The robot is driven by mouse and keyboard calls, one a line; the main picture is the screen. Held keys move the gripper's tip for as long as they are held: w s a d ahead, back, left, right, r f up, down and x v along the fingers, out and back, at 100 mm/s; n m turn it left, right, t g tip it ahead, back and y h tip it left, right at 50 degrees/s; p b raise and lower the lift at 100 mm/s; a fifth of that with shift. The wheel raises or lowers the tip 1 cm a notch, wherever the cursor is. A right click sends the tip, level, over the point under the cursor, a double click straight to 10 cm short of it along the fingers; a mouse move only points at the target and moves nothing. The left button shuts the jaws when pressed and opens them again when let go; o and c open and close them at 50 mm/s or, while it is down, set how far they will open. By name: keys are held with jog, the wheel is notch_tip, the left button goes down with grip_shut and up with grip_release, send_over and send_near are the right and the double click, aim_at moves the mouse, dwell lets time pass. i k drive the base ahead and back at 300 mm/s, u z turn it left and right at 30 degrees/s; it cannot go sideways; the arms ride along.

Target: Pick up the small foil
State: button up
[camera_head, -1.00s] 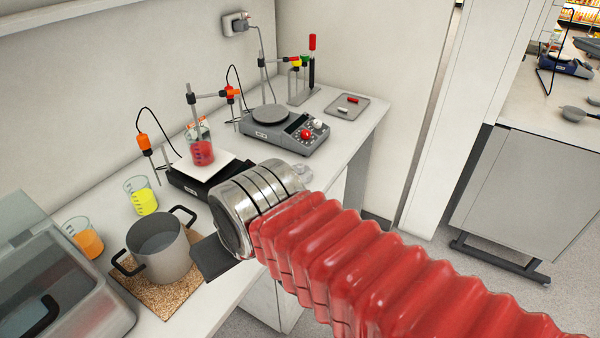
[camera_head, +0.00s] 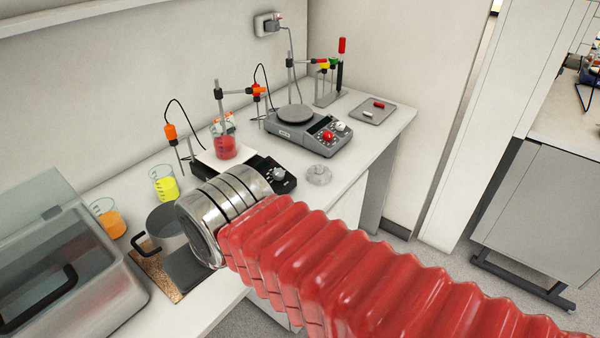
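A small pale, silvery crumpled piece (camera_head: 319,175), which looks like the small foil, lies on the counter in front of the grey hotplate stirrer. My gripper (camera_head: 184,268) shows only as a dark flat piece beyond the metal wrist, low over the counter by the pot. It is to the left of the foil and apart from it. My red bellows arm and metal wrist hide the rest of the gripper, so its opening does not show.
Beakers of orange (camera_head: 110,223), yellow (camera_head: 166,187) and red liquid (camera_head: 225,147) stand behind. A hotplate stirrer (camera_head: 308,132) and a grey tray (camera_head: 372,109) are farther right.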

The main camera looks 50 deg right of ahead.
aim_at(318, 174)
jog(key=u, duration=1.45)
jog(key=k, duration=1.25)
jog(key=z, duration=1.2)
jog(key=i, duration=0.3)
jog(key=z, duration=0.05)
